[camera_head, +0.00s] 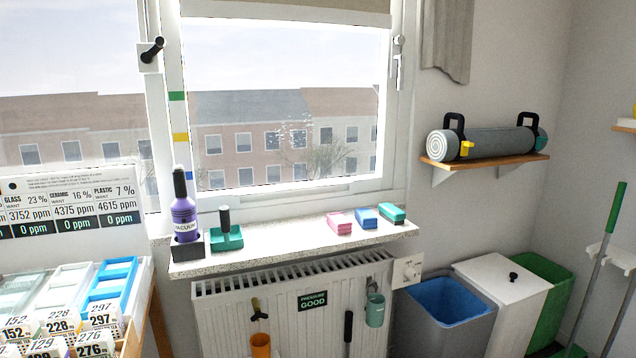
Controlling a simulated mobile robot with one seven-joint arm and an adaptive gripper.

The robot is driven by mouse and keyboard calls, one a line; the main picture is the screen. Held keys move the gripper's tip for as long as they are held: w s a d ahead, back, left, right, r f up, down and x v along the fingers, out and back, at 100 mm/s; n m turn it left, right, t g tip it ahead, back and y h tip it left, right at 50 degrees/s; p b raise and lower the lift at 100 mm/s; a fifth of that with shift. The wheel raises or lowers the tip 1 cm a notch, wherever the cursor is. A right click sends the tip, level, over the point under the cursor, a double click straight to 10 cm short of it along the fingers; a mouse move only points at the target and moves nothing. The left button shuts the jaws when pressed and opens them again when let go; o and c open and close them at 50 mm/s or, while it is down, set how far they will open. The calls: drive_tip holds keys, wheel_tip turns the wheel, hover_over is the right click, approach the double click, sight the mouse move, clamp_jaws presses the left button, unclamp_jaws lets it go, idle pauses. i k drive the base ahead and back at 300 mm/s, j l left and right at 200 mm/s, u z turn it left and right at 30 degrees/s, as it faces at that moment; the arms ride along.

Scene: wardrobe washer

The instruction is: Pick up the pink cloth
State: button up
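The pink cloth (340,222) is a small folded block on the speckled windowsill (285,242), right of its middle. A blue folded cloth (365,217) lies just to its right. A teal folded cloth (391,213) lies right of the blue one, at the right end of the sill. Nothing covers the pink cloth. My gripper is not in this view.
A purple bottle (184,213) and a teal holder with a dark handle (226,235) stand at the sill's left. The sill between them and the cloths is bare. A radiator (290,295) with hanging tools is below. Bins (455,310) stand at right.

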sight(338, 223)
drive_tip(key=i+l, duration=0.95)
drive_tip(key=i+l+u, duration=0.1)
drive_tip(key=i+l, duration=0.9)
drive_tip(key=i, duration=0.45)
